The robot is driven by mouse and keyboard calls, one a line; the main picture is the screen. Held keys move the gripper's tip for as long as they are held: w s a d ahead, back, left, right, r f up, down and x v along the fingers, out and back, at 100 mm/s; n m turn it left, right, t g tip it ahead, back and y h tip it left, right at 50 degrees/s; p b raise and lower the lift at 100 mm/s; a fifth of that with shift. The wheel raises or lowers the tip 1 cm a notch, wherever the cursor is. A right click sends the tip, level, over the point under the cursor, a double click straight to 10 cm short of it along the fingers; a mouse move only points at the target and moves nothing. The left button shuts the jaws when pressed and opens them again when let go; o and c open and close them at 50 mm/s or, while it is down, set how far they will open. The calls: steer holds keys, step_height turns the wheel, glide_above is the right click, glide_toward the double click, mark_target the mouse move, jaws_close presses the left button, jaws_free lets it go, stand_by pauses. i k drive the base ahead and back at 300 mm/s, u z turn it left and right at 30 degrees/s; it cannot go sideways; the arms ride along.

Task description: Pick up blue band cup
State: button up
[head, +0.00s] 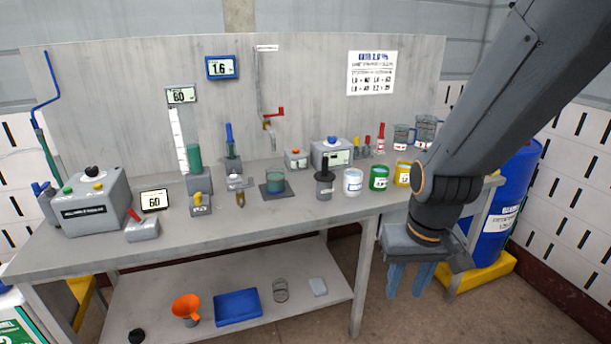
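The blue band cup (352,184), a white cup with a blue band, stands upright on the bench top. It is the leftmost in a row with a green cup (379,179) and a yellow cup (402,173). My gripper (408,281) hangs fingers down in front of the bench's right end, to the right of the blue band cup and nearer to me. Its blue fingers are spread apart with nothing between them. My arm covers part of the bench's right end.
A dark plunger-topped container (324,186) stands close left of the blue band cup. Clear measuring jugs (402,136) stand behind the cups. A blue drum (503,215) is right of the bench (240,228). The bench's front strip is mostly clear.

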mark_target(275, 178)
steer(key=z, duration=0.2)
steer(key=i, duration=1.45)
steer(key=u, duration=0.85)
